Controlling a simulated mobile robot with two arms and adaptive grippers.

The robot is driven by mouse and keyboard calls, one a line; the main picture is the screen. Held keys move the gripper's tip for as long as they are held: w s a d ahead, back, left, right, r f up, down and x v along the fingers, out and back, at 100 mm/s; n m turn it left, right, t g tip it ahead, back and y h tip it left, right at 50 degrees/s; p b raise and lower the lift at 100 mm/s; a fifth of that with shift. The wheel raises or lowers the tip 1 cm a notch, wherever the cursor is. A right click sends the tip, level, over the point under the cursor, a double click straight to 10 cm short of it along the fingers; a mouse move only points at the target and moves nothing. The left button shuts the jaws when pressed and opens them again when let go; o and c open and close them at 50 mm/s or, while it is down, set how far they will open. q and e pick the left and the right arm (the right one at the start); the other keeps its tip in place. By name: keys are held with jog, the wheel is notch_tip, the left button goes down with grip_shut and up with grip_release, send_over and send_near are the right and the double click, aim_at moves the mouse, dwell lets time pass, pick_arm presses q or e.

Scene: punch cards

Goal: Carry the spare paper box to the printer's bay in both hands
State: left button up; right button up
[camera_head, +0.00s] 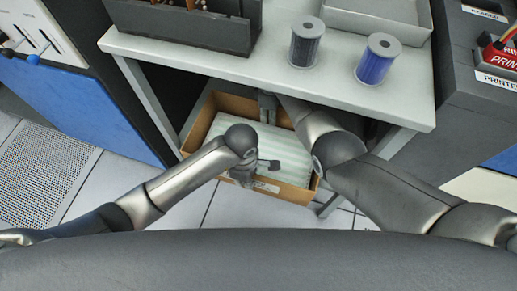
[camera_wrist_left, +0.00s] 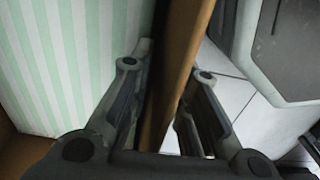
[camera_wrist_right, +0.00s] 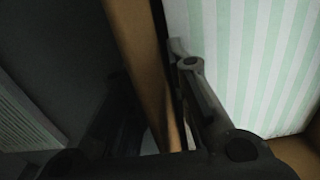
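The spare paper box (camera_head: 290,192) is an open brown cardboard box under the grey table, filled with green-and-white striped paper (camera_head: 215,150). My left gripper (camera_head: 246,178) is at its near wall. My right gripper (camera_head: 268,107) is at the far wall. In the right wrist view, one finger lies against the inner side of the wall (camera_wrist_right: 138,40); the other is in deep shadow. A label reading PRINTER (camera_head: 497,82) shows at the right edge.
The table (camera_head: 220,62) overhangs the box and my right forearm. Two spools, one black (camera_head: 306,42) and one blue (camera_head: 377,60), stand on it beside a tray (camera_head: 375,18) and a dark rack (camera_head: 190,25). A dark cabinet (camera_head: 460,110) stands right.

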pick_arm(q)
grip_shut()
pick_arm(e)
grip_shut()
pick_arm(q)
jog(key=shift+w+r, duration=0.1)
jog(key=shift+r, duration=0.05)
pick_arm(e)
jog(key=shift+w+r, duration=0.1)
jog(key=shift+r, duration=0.05)
pick_arm(q)
jog(key=shift+r, duration=0.1)
pick_arm(e)
jog(key=shift+r, duration=0.1)
